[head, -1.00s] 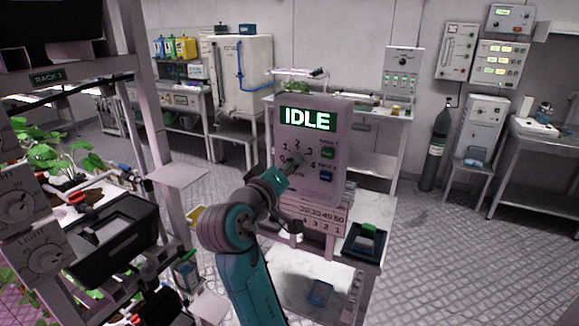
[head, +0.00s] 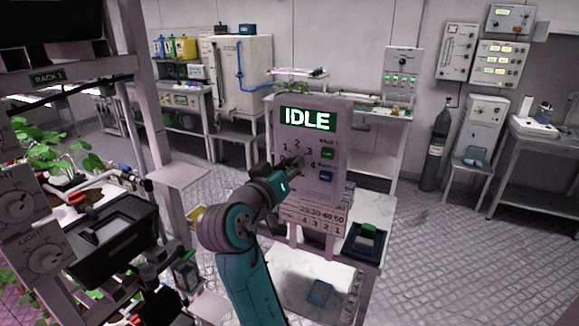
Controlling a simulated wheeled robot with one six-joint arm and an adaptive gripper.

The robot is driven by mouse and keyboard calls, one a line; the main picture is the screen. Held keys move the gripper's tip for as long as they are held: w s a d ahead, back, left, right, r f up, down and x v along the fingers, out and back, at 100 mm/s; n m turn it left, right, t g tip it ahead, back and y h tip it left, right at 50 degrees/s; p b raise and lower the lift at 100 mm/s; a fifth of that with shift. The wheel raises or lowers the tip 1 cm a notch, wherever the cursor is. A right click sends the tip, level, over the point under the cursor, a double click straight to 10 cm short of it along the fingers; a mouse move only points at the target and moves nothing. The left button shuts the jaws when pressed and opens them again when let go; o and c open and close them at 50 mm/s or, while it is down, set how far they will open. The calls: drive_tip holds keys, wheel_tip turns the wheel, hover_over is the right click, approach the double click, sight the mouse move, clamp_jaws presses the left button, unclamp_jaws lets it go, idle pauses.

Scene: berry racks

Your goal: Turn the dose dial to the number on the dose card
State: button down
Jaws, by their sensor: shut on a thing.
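The dose dial (head: 297,161) is on the front of a pale upright panel (head: 338,130), ringed by printed numbers. I can read 1, 2, 3 and 4; the lower left of the ring is hidden by my arm. My gripper (head: 291,166) is at the dial, shut on it, and covers most of it, so its pointer cannot be read. I cannot tell whether this is the dose card.
The panel's screen (head: 307,119) reads IDLE. A green button (head: 327,153) and a blue button (head: 325,176) sit right of the dial. A dark tray (head: 366,241) with a green-topped block stands on the bench.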

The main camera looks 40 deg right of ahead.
drive_tip(key=m, duration=1.1)
drive_tip(key=shift+m, duration=1.6)
drive_tip(key=c, duration=0.8)
unclamp_jaws()
drive_tip(key=shift+c, duration=0.2)
drive_tip(key=shift+a, duration=0.1)
drive_tip(key=v, duration=1.2)
